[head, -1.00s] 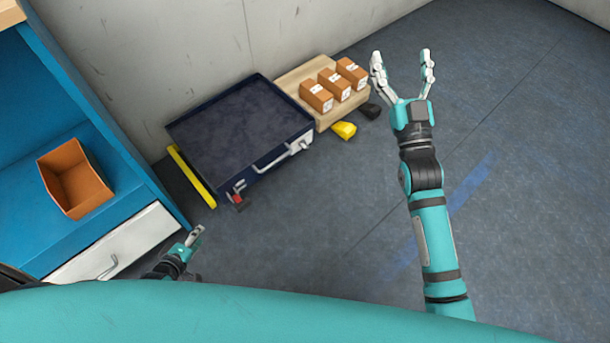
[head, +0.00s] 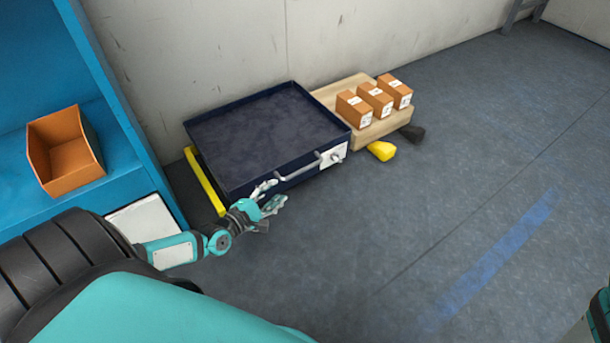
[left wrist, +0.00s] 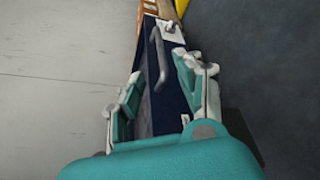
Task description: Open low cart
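The low cart (head: 265,140) is a dark navy, shallow tray-like body standing on the floor against the wall. Its grey bar handle (head: 298,168) runs along the front side, next to a white latch plate (head: 334,155). My left gripper (head: 272,194) is at the cart's front left corner, just left of the handle, with its fingers apart and empty. In the left wrist view the handle (left wrist: 160,55) lies ahead, beyond the spread fingers (left wrist: 160,95), with the cart's front (left wrist: 170,95) between them. I cannot tell whether the fingers touch the cart. My right gripper is out of view.
A wooden pallet (head: 350,88) with three orange boxes (head: 376,99) stands right of the cart, with a yellow piece (head: 381,151) and a black piece (head: 412,132) beside it. A blue shelf (head: 130,150) with an orange bin (head: 64,152) is at left. The floor at right is clear.

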